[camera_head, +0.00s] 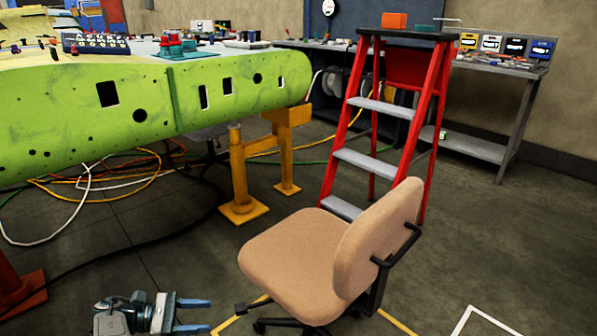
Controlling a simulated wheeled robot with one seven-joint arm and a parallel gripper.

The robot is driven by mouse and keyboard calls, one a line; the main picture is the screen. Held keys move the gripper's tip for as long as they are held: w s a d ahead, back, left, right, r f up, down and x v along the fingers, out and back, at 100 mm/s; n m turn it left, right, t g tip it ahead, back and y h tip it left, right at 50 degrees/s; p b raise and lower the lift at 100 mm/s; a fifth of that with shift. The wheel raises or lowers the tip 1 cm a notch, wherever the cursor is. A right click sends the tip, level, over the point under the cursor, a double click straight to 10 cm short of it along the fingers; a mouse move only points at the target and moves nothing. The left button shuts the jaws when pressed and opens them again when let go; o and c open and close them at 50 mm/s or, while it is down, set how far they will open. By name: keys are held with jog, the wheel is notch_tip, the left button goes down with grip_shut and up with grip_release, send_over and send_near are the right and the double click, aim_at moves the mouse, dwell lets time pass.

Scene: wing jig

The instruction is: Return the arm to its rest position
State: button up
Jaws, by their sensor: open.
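My gripper (192,315) shows at the bottom left of the head view, low in the picture. Its two blue-grey fingers point right and stand apart, with nothing between them. The gripper body is dark with light grey parts. The rest of my arm is mostly outside the frame. A tan office chair (290,260) stands to the right of the gripper, apart from it in the picture.
A green wing panel (150,100) on yellow stands (240,175) spans the upper left. A red stepladder (430,110) stands behind the chair. A grey workbench (500,70) lines the back wall. Loose cables (150,170) lie under the wing. Floor at right is clear.

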jog(key=w+d+r+m+g+y+p, duration=0.3)
jog(key=d+r+m+y+p, duration=0.25)
jog(key=d+r, duration=0.75)
jog(key=w+d+r+m+g+y+p, duration=0.2)
jog(key=d+r+m+g+y+p, duration=0.3)
jog(key=d+r, duration=0.7)
jog(key=s+d+r+m+t+y+p, duration=0.2)
jog(key=s+d+r+m+t+p, duration=0.1)
jog(key=s+d+r+p, duration=0.4)
jog(key=s+d+r+m+t+y+p, duration=0.3)
jog(key=s+d+r+m+p, duration=0.3)
jog(key=s+r, duration=0.7)
jog(key=d+t+p, duration=0.1)
jog(key=p, duration=0.1)
jog(key=shift+r+p, duration=0.25)
jog(key=shift+p, duration=0.05)
jog(key=shift+d+m, duration=0.1)
jog(key=shift+m, duration=0.15)
